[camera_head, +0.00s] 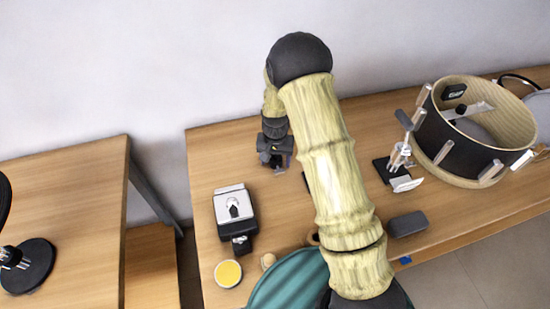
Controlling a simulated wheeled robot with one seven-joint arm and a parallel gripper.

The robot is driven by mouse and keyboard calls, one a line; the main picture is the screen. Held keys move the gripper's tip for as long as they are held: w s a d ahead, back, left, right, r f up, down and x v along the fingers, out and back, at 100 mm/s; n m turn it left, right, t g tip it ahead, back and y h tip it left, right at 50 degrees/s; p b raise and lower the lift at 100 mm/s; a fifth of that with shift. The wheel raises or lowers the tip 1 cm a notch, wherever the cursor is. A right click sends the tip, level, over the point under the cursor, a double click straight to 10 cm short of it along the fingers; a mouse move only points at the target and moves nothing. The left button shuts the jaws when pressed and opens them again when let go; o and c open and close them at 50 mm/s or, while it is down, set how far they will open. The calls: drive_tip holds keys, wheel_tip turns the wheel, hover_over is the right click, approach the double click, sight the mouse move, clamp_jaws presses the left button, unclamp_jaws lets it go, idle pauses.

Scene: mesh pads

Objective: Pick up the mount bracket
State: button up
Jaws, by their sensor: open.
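I cannot tell for sure which thing is the mount bracket. One candidate is the silver and black upright fitting (400,157) on a black plate, left of the drum. Another is the black block with a silver plate on top (234,205), at the left of the table. My gripper (275,163) is open, pointing down near the back left of the table, above and right of that block and apart from both candidates. Its fingertips are small and partly dark here. My arm covers the middle of the table, so anything under it is hidden.
A drum (465,140) stands at the right on the wooden table (215,145). Another table (70,190) stands at left across a gap. A wall is behind.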

drive_tip(key=shift+c, duration=0.2)
drive_tip(key=c, duration=1.1)
wheel_tip(320, 180, up, 10)
drive_tip(key=b, duration=0.1)
drive_tip(key=shift+r, duration=0.1)
idle(0.6)
